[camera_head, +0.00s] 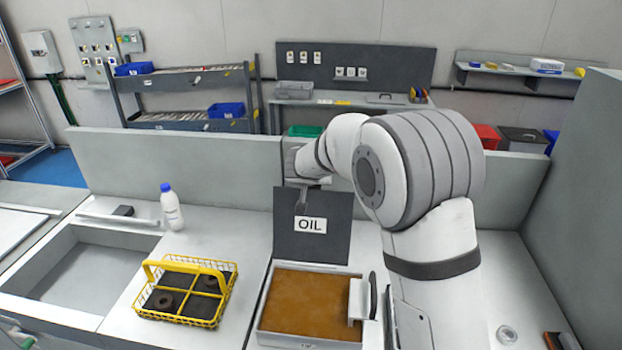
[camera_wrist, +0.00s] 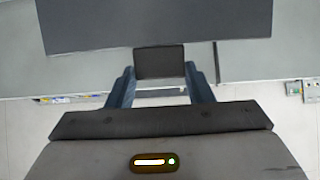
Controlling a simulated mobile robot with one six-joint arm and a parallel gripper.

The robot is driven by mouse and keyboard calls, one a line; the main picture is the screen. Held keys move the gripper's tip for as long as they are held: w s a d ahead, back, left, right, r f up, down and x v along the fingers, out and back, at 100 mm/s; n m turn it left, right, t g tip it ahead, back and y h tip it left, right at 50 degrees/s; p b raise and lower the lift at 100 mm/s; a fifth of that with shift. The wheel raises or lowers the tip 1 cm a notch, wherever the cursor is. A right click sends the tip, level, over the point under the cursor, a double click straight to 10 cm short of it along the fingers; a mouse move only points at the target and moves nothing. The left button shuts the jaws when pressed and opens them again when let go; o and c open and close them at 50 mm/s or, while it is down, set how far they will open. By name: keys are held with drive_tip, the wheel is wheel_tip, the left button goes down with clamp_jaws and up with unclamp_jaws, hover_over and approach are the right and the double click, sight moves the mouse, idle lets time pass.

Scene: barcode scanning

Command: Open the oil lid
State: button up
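The oil lid (camera_head: 322,245) is a dark panel with a white OIL label. It stands raised at the back of the oil vat (camera_head: 261,318), whose brown contents show openly. My gripper (camera_head: 301,196) is at the lid's top edge, partly hidden by my arm. In the wrist view, my gripper's two fingers (camera_wrist: 160,72) sit against both sides of a dark block, the lid's handle (camera_wrist: 160,60), and look shut on it. The lid's dark panel (camera_wrist: 150,25) fills the top of that view.
A yellow wire basket (camera_head: 205,318) with dark rings stands left of the vat. A white bottle with a blue cap (camera_head: 172,212) stands behind it. An empty sink (camera_head: 85,272) is at far left. A grey partition (camera_head: 180,160) runs behind the counter.

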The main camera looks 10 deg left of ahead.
drive_tip(key=shift+o, duration=1.4)
drive_tip(key=shift+w+d+f, duration=0.15)
drive_tip(key=shift+w+f, duration=0.05)
drive_tip(key=shift+w, duration=0.4)
drive_tip(key=shift+o, duration=0.7)
drive_tip(key=shift+s+r, duration=0.1)
drive_tip(key=shift+s, duration=0.25)
drive_tip(key=v, duration=0.8)
drive_tip(key=shift+w, duration=0.1)
